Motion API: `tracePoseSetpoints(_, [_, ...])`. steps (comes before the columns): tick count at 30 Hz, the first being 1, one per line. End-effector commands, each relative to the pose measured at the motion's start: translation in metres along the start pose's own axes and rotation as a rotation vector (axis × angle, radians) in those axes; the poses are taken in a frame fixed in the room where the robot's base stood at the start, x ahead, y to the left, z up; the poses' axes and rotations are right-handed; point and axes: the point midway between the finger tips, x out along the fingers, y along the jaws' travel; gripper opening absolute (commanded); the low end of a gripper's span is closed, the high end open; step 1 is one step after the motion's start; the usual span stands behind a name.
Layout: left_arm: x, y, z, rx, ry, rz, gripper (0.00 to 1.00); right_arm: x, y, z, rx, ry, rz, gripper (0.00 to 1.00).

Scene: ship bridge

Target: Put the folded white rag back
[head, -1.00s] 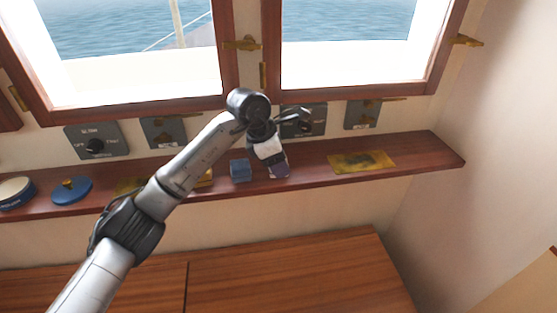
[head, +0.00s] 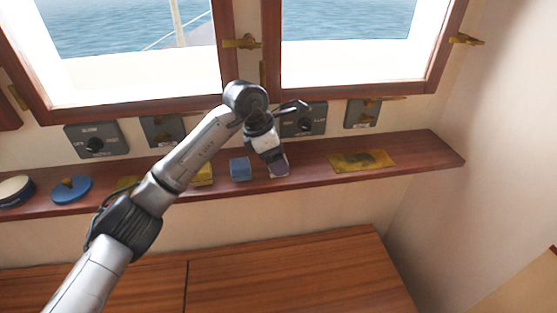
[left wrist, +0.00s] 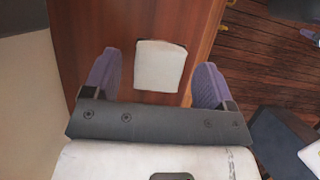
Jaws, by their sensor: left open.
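The folded white rag (left wrist: 160,65) lies flat on the brown wooden shelf (left wrist: 82,30) in the left wrist view. My left gripper (left wrist: 156,76) is open, with one purple finger on each side of the rag and a gap to it on both sides. No contact with the rag shows. In the head view my left gripper (head: 278,167) reaches down to the shelf (head: 420,157) just right of a blue block. It hides most or all of the rag there. My right gripper is not in view.
A blue block (head: 240,169) stands close left of the gripper. Further left are a yellow item (head: 203,176), a blue disc with a brass knob (head: 74,192) and a round tin (head: 14,193). A flat brass-coloured piece (head: 362,161) lies right. Switch panels (head: 310,119) line the wall behind.

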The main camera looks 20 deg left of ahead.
Motion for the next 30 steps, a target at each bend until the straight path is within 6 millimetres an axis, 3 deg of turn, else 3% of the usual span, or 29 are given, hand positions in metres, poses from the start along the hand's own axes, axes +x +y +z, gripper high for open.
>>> tracePoseSetpoints(9, [-0.06,0.001,0.0,-0.001,-0.001,0.004,0.78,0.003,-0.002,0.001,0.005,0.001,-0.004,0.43])
tracePoseSetpoints(15, [-0.089,0.001,0.0,-0.001,-0.001,0.003,0.78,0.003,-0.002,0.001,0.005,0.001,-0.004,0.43])
tracePoseSetpoints(21, [-0.103,0.0,0.0,-0.001,0.001,0.001,0.78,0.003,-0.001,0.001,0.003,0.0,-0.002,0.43])
tracePoseSetpoints(30, [-0.106,0.0,0.0,-0.001,0.001,0.0,0.78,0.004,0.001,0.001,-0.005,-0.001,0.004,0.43])
